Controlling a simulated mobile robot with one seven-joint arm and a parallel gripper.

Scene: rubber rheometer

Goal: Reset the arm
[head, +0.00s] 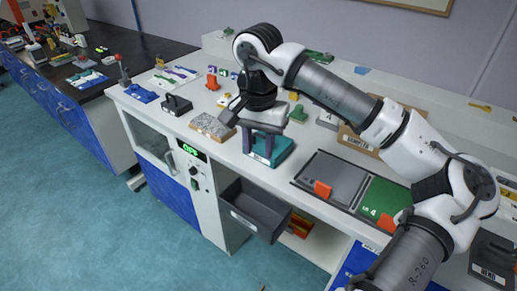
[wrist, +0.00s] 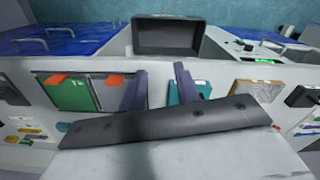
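My arm reaches in from the right of the head view and bends down over the white bench. My gripper (head: 257,150) points down at the bench, beside and partly in front of a teal block (head: 283,157). In the wrist view its two purple fingers (wrist: 160,82) stand apart with nothing seen between them. The teal block (wrist: 203,89) shows just behind the right finger there; whether they touch cannot be told. A dark bar of my gripper hides part of the bench in the wrist view.
A grey open drawer (head: 250,207) juts from the bench front. Grey and green panels (head: 382,202) with orange tabs lie to the right. A granite-patterned block (head: 212,127) and small tools lie to the left. A cardboard box (head: 357,143) stands behind. The floor (head: 90,200) at left is clear.

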